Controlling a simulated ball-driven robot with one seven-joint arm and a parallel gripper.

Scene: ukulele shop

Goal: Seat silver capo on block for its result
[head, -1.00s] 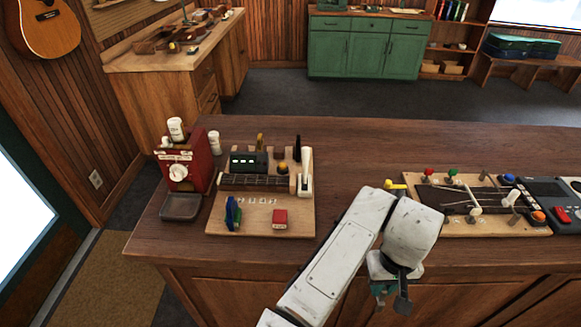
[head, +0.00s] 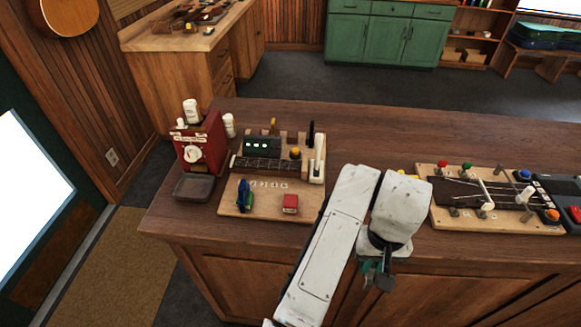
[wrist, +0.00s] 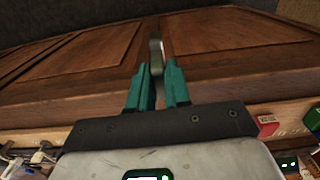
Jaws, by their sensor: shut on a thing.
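My gripper (head: 376,272) hangs in front of the counter's front edge, pointing down. In the wrist view its two teal fingers (wrist: 157,72) are shut on a slim silver-grey piece, seemingly the silver capo (wrist: 155,48), which sticks out past the fingertips. In the head view the held piece is small and dark. The fretted block (head: 257,164) lies on a wooden board on the counter, left of my arm and apart from the gripper. A dark display box (head: 262,145) with several green lights stands behind it.
A red machine (head: 202,145) with a grey tray stands left. A second board (head: 440,212) with strings and knobs lies right. The counter behind is clear.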

